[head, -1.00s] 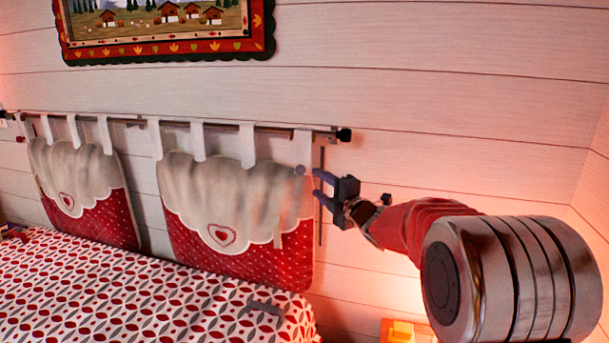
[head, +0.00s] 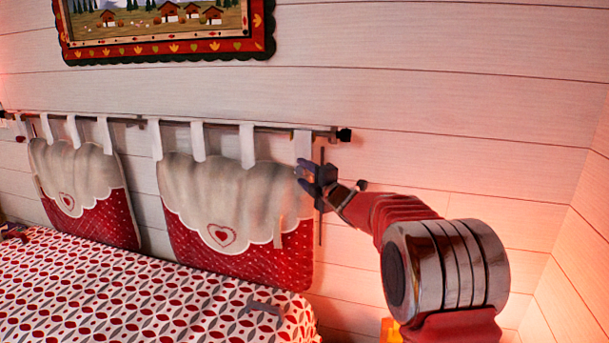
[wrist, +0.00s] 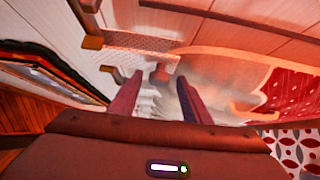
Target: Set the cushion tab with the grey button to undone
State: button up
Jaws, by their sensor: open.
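The right cushion (head: 225,183), cream flap over red dotted cloth with a heart, hangs against the wall from a rod (head: 270,128) by white tabs. Its rightmost white tab (head: 302,143) runs from the rod down to the cushion's upper right corner. My gripper (head: 304,177) is open at that corner, and its fingers hide the spot where the grey button showed earlier. In the wrist view my gripper (wrist: 158,82) has its fingers apart, with a small knob-like thing (wrist: 160,73), probably the button, showing between them. I cannot tell whether the fingers touch it.
A second similar cushion (head: 90,180) hangs to the left. The bed (head: 120,290), with a patterned cover and a small grey object (head: 264,306) on it, lies below. A framed picture (head: 165,30) hangs above. The wall to the right is bare.

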jog(key=shift+c, duration=0.2)
jog(key=shift+f, duration=0.15)
grip_shut()
